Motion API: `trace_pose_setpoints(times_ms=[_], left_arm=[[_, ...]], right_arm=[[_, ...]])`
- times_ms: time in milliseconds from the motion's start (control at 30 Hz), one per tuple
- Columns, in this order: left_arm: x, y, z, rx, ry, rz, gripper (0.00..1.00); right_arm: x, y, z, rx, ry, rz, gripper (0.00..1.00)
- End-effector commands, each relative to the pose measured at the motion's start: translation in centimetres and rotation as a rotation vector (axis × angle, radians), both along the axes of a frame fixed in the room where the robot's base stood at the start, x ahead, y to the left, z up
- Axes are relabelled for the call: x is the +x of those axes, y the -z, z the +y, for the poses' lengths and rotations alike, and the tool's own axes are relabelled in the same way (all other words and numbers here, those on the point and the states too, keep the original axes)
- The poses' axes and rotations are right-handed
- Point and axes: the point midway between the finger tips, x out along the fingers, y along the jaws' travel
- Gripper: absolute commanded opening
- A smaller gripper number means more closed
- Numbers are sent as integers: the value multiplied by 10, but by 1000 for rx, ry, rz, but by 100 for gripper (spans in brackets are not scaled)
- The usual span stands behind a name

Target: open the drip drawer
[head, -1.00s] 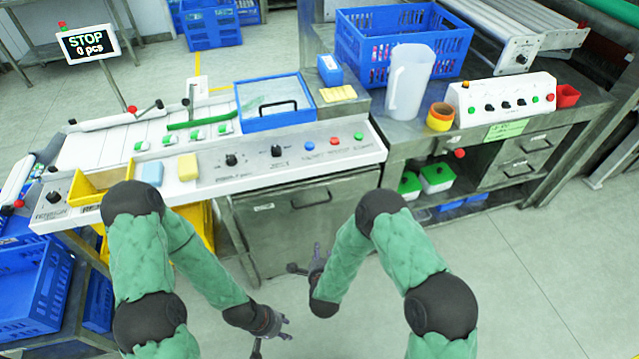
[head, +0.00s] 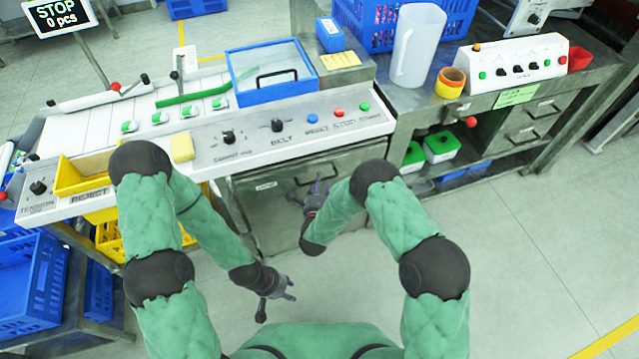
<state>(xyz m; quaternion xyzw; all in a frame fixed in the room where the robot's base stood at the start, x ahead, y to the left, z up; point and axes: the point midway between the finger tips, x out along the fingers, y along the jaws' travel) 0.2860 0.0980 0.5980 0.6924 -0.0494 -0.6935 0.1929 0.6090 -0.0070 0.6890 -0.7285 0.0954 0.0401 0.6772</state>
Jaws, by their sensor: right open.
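The drip drawer (head: 268,213) is a grey metal front under the white control panel, with a small white label and a dark bar handle (head: 331,168) near its top. It looks closed. My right gripper (head: 306,190) is open in front of the drawer, just below the handle in the picture. Its fingers partly cover the drawer front, and I cannot tell whether they touch the handle. My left gripper (head: 276,298) is lower, over the floor, apart from the drawer. Its fingers look spread and empty.
The control panel (head: 240,142) with knobs and buttons juts out above the drawer. A yellow crate (head: 125,235) and blue crate (head: 35,275) stand at the left. A steel bench (head: 470,120) with a jug (head: 415,50) is at the right. The floor at the lower right is free.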

Motion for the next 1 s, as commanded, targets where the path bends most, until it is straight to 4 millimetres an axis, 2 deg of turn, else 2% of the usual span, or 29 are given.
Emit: trace_pose_setpoints(times_ms=[200, 500, 533, 667, 700, 1000], left_arm=[[0, 6, 0, 0, 0, 0, 40], [0, 6, 0, 0, 0, -1, 40], [0, 6, 0, 0, 0, -1, 40], [0, 6, 0, 0, 0, -1, 40], [0, 6, 0, 0, 0, -1, 40], [0, 5, 0, 0, 0, -1, 40]], right_arm=[[17, 4, -2, 0, 0, 0, 44], [19, 3, -2, 0, 0, 0, 44], [19, 3, -2, 0, 0, 0, 41], [19, 3, -2, 0, 0, 0, 4], [19, 3, -2, 0, 0, 0, 0], [16, 4, -3, -1, 0, 1, 0]])
